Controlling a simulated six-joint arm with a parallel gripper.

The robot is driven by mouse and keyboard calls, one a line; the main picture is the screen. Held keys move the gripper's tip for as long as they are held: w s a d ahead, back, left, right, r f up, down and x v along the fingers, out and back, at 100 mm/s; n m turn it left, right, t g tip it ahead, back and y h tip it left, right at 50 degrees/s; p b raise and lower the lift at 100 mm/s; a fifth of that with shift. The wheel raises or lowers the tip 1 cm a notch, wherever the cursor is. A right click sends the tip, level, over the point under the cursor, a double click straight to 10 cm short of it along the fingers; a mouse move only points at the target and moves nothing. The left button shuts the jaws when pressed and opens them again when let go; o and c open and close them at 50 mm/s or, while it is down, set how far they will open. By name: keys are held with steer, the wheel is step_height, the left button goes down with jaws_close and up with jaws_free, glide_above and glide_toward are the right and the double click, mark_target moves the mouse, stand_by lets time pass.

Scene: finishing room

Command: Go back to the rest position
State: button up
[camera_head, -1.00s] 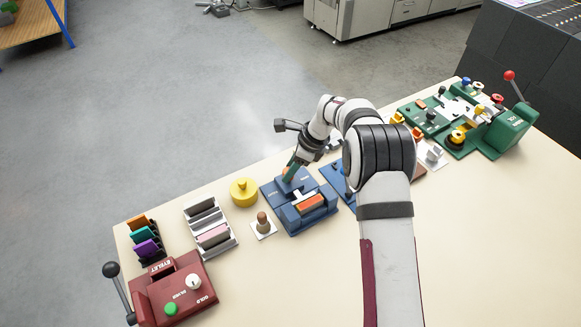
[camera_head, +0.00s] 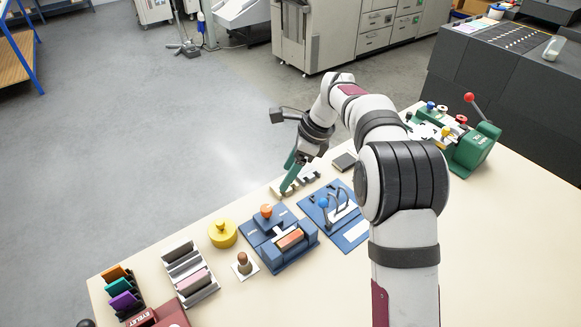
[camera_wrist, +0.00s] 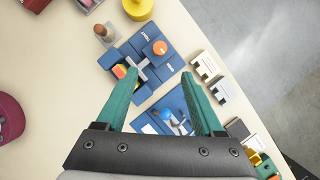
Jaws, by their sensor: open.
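My gripper (camera_head: 291,174) is raised above the far edge of the table (camera_head: 475,235), over the blue devices. In the wrist view its two green fingers (camera_wrist: 166,95) are spread wide with nothing between them. Below and beyond the fingers is a blue device with an orange knob (camera_wrist: 160,48); it also shows in the head view (camera_head: 278,236), apart from the gripper. A second blue device with a blue ball lever (camera_wrist: 174,112) lies under the gap between the fingers.
A yellow round pot (camera_head: 222,234), a small wooden-handled stamp (camera_head: 243,263) and a rack of rolls (camera_head: 190,274) stand to the left. A green press with a red-knobbed lever (camera_head: 470,145) stands at the far right. The table's near right area is clear.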

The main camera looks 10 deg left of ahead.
steer(key=shift+d+r, duration=0.3)
steer(key=shift+r, duration=0.35)
steer(key=s+d+r+n+h, duration=0.1)
steer(key=s+d+r+n, duration=0.25)
steer(key=s, duration=0.35)
steer(key=s+d+r+n, duration=0.2)
steer(key=s+d+r, duration=0.15)
steer(key=s, duration=0.45)
steer(key=s+d+f+n, duration=0.2)
steer(key=s+d+n, duration=0.1)
steer(key=s, duration=0.7)
steer(key=s+d+f+n+h, duration=0.1)
steer(key=s+d+f+n, duration=0.2)
steer(key=s, duration=0.8)
steer(key=shift+d+n+h, duration=0.3)
steer(key=shift+d+n, duration=0.05)
steer(key=shift+d, duration=0.05)
